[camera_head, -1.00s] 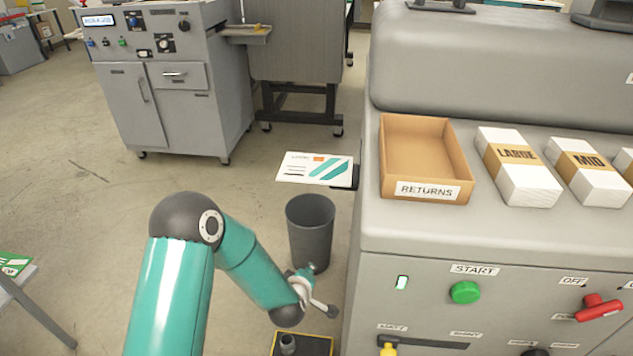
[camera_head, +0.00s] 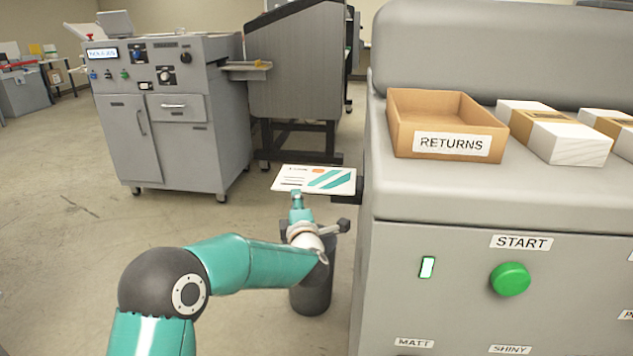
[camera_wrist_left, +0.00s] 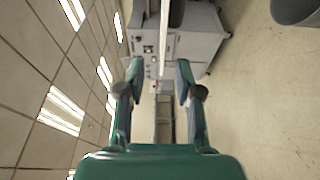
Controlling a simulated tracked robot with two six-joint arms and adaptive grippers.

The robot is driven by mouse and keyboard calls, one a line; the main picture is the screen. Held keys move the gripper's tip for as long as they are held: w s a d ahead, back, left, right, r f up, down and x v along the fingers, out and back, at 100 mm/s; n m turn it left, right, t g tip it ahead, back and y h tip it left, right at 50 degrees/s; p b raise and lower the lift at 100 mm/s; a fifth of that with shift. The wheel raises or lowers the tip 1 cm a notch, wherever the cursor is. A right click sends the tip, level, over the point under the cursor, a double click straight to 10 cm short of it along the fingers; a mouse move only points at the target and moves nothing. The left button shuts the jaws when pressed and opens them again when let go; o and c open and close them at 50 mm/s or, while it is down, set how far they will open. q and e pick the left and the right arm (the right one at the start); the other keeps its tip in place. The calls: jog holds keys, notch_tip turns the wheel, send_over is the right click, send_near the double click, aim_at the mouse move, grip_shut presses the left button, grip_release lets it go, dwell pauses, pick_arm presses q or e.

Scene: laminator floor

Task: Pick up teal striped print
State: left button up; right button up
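The teal striped print (camera_head: 314,180) is a white card with teal diagonal stripes and a small orange mark. It lies flat at the left side of the big grey machine, its right part by a dark ledge (camera_head: 346,186). My left gripper (camera_head: 297,198) is just in front of the print's near edge, pointing away from me. In the left wrist view its two fingers (camera_wrist_left: 158,75) are apart, with nothing held. A thin pale strip (camera_wrist_left: 163,35) ahead between them looks like the print edge-on. I cannot tell whether the fingertips touch it. My right gripper is out of view.
The grey machine (camera_head: 450,200) fills the right side, with a RETURNS tray (camera_head: 404,139) on top and a green START button (camera_head: 510,279). A dark bin (camera_head: 313,290) stands below the print, partly behind my arm. A grey cabinet (camera_head: 165,120) stands behind; floor at left is clear.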

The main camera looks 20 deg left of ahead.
aim_at(293, 183)
pick_arm(q)
jog(key=shift+f+p+x, duration=0.15)
jog(key=shift+p+x, duration=0.05)
jog(key=shift+x, duration=2.6)
jog(key=shift+f+p+x, duration=0.2)
jog(key=shift+x, duration=2.65)
grip_shut()
